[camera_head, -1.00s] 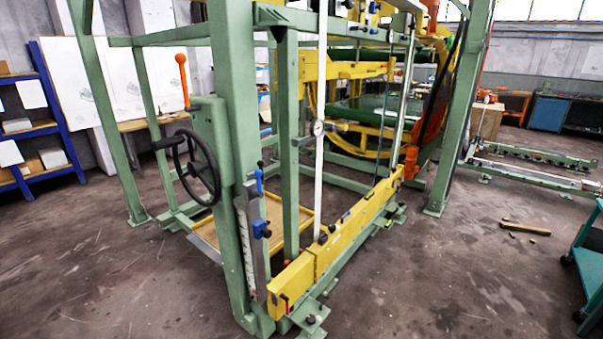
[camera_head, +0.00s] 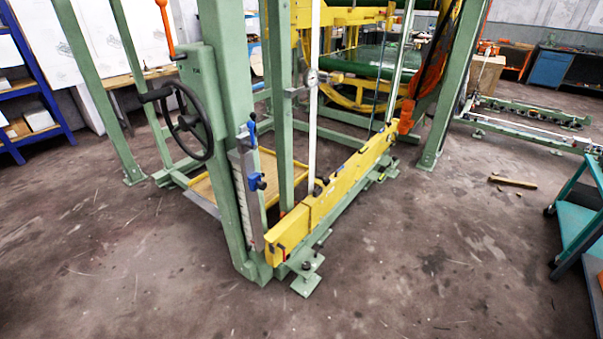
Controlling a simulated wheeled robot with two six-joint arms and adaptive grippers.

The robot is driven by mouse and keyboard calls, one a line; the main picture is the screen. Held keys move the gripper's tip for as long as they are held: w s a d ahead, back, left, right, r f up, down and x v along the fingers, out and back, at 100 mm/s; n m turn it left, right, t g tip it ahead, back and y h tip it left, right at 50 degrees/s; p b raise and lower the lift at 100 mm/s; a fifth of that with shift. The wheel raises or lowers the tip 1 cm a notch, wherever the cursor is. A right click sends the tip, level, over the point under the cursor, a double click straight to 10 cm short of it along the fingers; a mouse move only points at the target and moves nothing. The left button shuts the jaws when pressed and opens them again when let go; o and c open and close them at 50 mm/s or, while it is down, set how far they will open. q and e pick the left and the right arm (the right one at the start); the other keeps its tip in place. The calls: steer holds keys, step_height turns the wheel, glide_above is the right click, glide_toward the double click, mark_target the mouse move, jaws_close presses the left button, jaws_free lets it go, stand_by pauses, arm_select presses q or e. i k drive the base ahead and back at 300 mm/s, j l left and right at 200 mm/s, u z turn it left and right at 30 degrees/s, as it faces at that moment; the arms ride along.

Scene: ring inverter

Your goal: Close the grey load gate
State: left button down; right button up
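A green-framed machine with a yellow lower beam (camera_head: 330,195) stands in the middle of the view. A narrow grey upright plate with a scale strip (camera_head: 249,195) is on its near left post, with blue handles (camera_head: 256,180) beside it. A pale upright bar (camera_head: 314,130) with a round dial (camera_head: 311,77) rises from the yellow beam. I cannot tell for sure which part is the grey load gate, or whether it is open or closed. Neither of my grippers shows.
A black handwheel (camera_head: 184,122) and an orange-topped lever (camera_head: 165,28) stick out on the machine's left. A foot plate (camera_head: 306,284) juts out at the front. The front floor is clear.

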mark_target(209, 207)
steer(key=j+u, duration=0.1)
steer(key=u, duration=1.55)
steer(key=i+u, duration=0.15)
steer(key=i, duration=2.55)
steer(key=i+l+z, duration=0.2)
steer(key=i, duration=0.4)
steer(key=i+l+z, duration=0.1)
steer(key=i+z, duration=0.15)
steer(key=i, duration=0.4)
steer(key=i+z, duration=0.2)
steer(key=i, duration=0.4)
steer(key=i+j+z, duration=0.2)
steer(key=i, duration=0.4)
steer(key=i+j+z, duration=0.2)
steer(key=i, duration=0.45)
steer(key=i+z, duration=0.1)
steer(key=z, duration=0.3)
steer(key=i+z, duration=0.1)
steer(key=z, duration=0.75)
steer(key=i+j+z, duration=0.15)
steer(key=z, duration=3.5)
